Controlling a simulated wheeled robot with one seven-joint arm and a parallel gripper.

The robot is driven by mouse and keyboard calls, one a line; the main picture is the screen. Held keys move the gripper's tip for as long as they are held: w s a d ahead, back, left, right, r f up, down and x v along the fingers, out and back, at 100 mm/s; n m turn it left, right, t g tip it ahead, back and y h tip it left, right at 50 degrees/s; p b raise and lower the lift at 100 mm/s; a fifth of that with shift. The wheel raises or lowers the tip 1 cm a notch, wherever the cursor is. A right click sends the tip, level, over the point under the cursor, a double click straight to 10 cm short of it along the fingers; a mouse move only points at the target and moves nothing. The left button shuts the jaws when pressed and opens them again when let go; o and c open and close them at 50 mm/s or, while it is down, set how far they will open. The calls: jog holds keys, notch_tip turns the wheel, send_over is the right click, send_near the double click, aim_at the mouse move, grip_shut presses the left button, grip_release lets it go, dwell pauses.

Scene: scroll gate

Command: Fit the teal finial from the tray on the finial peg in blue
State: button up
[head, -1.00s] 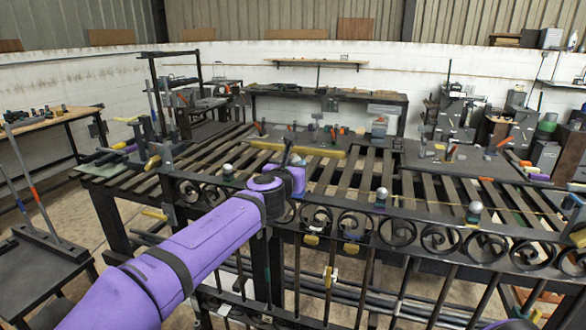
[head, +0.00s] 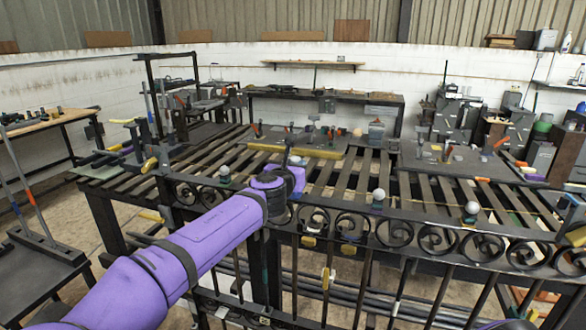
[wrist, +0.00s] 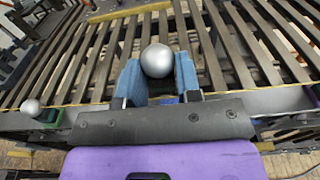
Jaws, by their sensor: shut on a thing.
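In the wrist view, my gripper (wrist: 158,76) is shut on a silver ball finial (wrist: 157,60), held between its two blue-grey fingers. The finial's lower part and any teal on it are hidden by the fingers and the dark palm bar. A patch of blue (wrist: 170,99) shows just below the ball; I cannot tell whether it is the peg's marking or whether the finial touches the peg. In the head view, my purple arm reaches the gate's scroll rail (head: 345,217) and hides the fingers. I cannot make out the finial tray.
Other silver balls on dark or green bases stand along the rail: one left of my wrist (head: 224,173), two to the right (head: 378,197) (head: 471,210). Behind the rail lies the slatted bench (head: 335,180) with a yellow bar (head: 295,150) and tools.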

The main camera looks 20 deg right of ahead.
aim_at(293, 197)
jog(key=shift+s+f, duration=0.1)
jog(key=shift+f, duration=2.9)
dwell(1.3)
jog(key=o, duration=1.1)
jog(key=v, duration=1.1)
